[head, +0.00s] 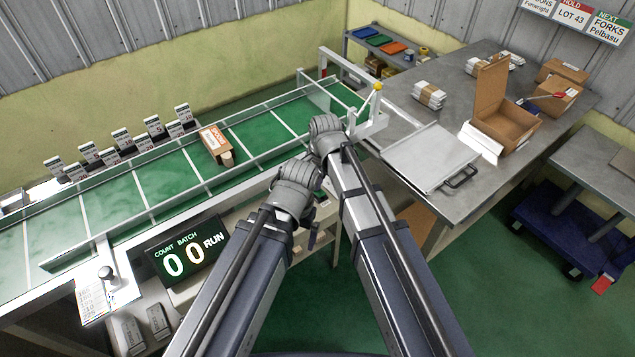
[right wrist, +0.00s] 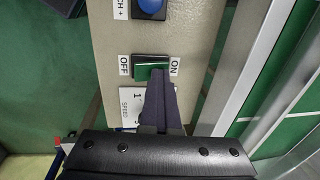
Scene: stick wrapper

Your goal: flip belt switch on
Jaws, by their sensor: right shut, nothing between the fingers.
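The belt switch (right wrist: 151,68) is a green rocker in a black frame on a beige control panel (right wrist: 190,35), with OFF marked at its left and ON at its right in the right wrist view. My right gripper (right wrist: 156,76) is shut and empty, its fingertips over the lower edge of the rocker toward the ON side. I cannot tell whether they touch it, and they cover part of the switch. In the head view my arms hide most of the panel. My left arm reaches toward the belt front, but its gripper's fingers are not visible.
A blue button (right wrist: 150,6) sits above the switch. The green belt (head: 165,185) carries a brown-and-white pack (head: 215,143). A display (head: 187,255) reads 00 RUN. A grey table (head: 450,120) with an open carton (head: 505,125) stands at the right.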

